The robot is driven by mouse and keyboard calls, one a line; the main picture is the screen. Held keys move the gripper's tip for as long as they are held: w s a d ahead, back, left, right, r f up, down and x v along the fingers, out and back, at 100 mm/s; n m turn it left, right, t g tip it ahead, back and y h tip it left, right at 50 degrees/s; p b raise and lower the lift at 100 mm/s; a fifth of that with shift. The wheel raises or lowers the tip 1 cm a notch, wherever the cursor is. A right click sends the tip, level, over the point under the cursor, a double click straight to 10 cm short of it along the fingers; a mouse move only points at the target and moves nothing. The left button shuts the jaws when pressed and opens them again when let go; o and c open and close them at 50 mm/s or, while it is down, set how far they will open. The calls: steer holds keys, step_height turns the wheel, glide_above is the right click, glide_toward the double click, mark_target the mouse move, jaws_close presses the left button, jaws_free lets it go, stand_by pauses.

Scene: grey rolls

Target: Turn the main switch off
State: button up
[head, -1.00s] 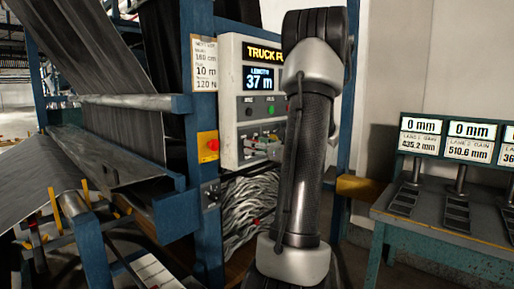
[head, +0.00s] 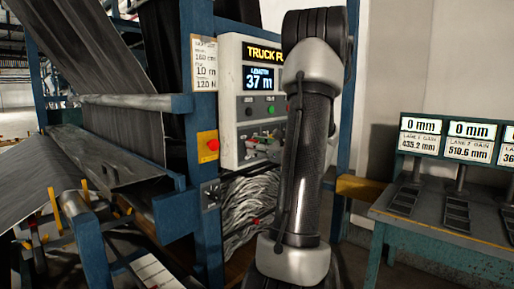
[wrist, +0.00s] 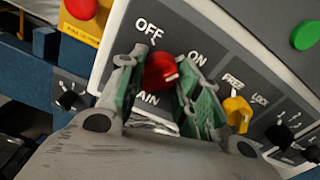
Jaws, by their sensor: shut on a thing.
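The main switch is a red knob (wrist: 160,72) on the grey control panel (wrist: 213,50), between the printed words OFF and ON, with the end of the word MAIN below it. A short white mark on the knob points to the right side, closer to ON than to OFF. My gripper (wrist: 158,88), with green finger pads, is shut on the knob, one finger on each side. In the head view my gripper (head: 263,148) is at the lower part of the panel, partly hidden behind my arm.
A yellow FREE/LOCK knob (wrist: 237,113) sits close to the right finger. A red stop button (head: 212,145) on a yellow box is left of the panel. A green button (wrist: 304,36) is at upper right. A bench with gauges (head: 450,200) stands right.

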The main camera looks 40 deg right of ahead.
steer(key=n, duration=0.4)
steer(key=shift+n, duration=0.3)
steer(key=n, duration=0.3)
steer(key=shift+n, duration=0.3)
steer(key=n, duration=0.3)
steer(key=shift+n, duration=2)
steer(key=o, duration=1)
steer(key=shift+r, duration=0.1)
steer(key=s, duration=0.8)
steer(key=s+d, duration=0.1)
steer(key=s, duration=0.3)
